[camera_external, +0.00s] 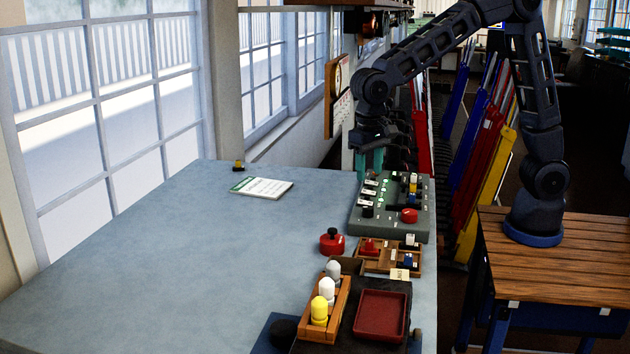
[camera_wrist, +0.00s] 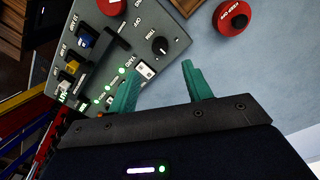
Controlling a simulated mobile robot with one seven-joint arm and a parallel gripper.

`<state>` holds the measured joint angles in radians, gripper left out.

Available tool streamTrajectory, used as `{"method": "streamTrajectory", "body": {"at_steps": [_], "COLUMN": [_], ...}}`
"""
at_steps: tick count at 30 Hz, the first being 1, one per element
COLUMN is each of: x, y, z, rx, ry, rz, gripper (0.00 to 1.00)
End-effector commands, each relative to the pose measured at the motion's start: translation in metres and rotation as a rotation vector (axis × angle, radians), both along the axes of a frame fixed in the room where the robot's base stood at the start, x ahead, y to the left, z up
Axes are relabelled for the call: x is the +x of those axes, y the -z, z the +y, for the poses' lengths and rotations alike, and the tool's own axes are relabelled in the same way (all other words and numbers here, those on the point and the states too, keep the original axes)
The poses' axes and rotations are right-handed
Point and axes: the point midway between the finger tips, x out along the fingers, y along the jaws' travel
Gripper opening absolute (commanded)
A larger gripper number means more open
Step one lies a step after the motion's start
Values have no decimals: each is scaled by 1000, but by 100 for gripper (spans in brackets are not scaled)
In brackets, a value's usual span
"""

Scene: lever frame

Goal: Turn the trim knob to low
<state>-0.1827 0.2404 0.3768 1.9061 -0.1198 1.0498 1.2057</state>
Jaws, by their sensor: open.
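The grey control panel (camera_external: 391,231) lies on the right edge of the blue-grey table. A round black knob (camera_wrist: 160,46) with a small pale mark sits near one corner of the panel in the wrist view. In the external view my gripper (camera_external: 370,160) hangs at the panel's far end, pointing down.
The panel also carries a white switch (camera_wrist: 146,69), a black lever (camera_wrist: 116,31), a red button (camera_wrist: 111,6), and blue (camera_wrist: 84,41) and yellow (camera_wrist: 71,66) switches. A red stop button (camera_external: 331,241) stands beside it. A wooden tray (camera_external: 375,264) lies in front.

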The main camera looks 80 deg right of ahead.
Motion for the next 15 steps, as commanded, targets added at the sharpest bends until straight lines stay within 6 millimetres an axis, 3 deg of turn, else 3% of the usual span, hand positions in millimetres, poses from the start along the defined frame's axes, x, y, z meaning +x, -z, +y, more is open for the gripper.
{"method": "streamTrajectory", "body": {"at_steps": [5, 15], "x": [0, -2], "y": [19, 76], "z": [-1, -3], "rx": [-1, 0], "ry": [-1, -2], "rz": [3, 4], "gripper": [50, 50]}}
